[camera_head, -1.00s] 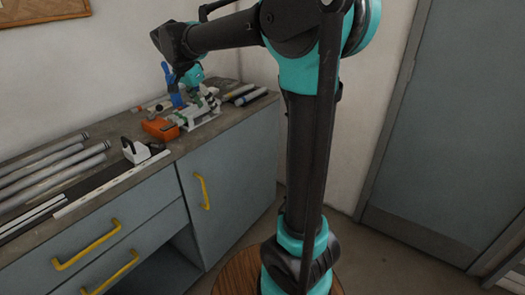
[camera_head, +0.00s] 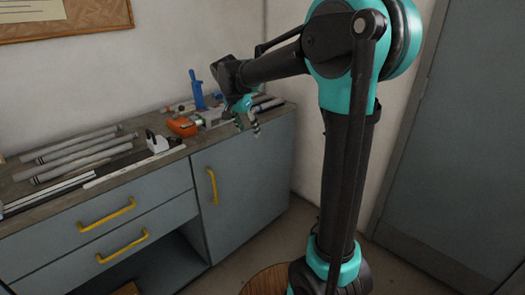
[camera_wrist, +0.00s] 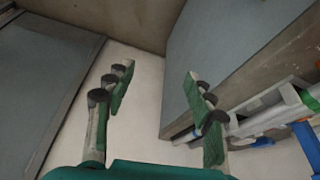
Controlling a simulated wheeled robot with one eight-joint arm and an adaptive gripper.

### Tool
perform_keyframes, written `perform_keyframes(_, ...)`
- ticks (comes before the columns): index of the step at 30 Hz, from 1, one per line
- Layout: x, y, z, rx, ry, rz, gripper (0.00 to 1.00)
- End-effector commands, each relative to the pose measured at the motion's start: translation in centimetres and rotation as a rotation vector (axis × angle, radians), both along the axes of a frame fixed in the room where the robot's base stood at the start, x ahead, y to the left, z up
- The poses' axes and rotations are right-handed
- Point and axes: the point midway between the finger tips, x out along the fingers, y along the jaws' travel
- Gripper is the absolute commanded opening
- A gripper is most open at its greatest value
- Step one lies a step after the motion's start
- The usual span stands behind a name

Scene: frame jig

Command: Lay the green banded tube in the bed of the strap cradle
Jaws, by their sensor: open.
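My gripper (camera_head: 250,122) is open and empty, in front of the bench's right part in the head view. In the wrist view its two fingers (camera_wrist: 160,95) stand wide apart with nothing between them. A grey tube with a green end band (camera_wrist: 268,118) shows at the right of the wrist view, beside the fingers and apart from them. It seems to lie in a pale fixture that looks like the strap cradle (camera_head: 212,115). In the head view a small green patch shows there, beside an orange block. My gripper hides part of this area, so the tube's exact seating is unclear.
An orange block (camera_head: 182,126) and an upright blue-handled tool (camera_head: 197,90) stand by the fixture. Several grey tubes (camera_head: 75,150) and a white-and-black holder (camera_head: 157,141) lie left on the bench (camera_head: 120,170).

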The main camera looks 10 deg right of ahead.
Motion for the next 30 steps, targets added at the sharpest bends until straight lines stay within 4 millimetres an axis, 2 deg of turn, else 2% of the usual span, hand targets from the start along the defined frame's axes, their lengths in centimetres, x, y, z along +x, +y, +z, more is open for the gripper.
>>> perform_keyframes(12, 2.4, -2.3, -6.8, 0.002, 0.001, 0.209, 0.54)
perform_keyframes(18, 3.1, -3.3, -9.3, 0.002, 0.001, 0.294, 0.54)
perform_keyframes(24, 3.3, -3.8, -10.4, 0.001, 0.002, 0.337, 0.54)
perform_keyframes(30, 3.3, -3.9, -10.6, 0.001, 0.002, 0.344, 0.54)
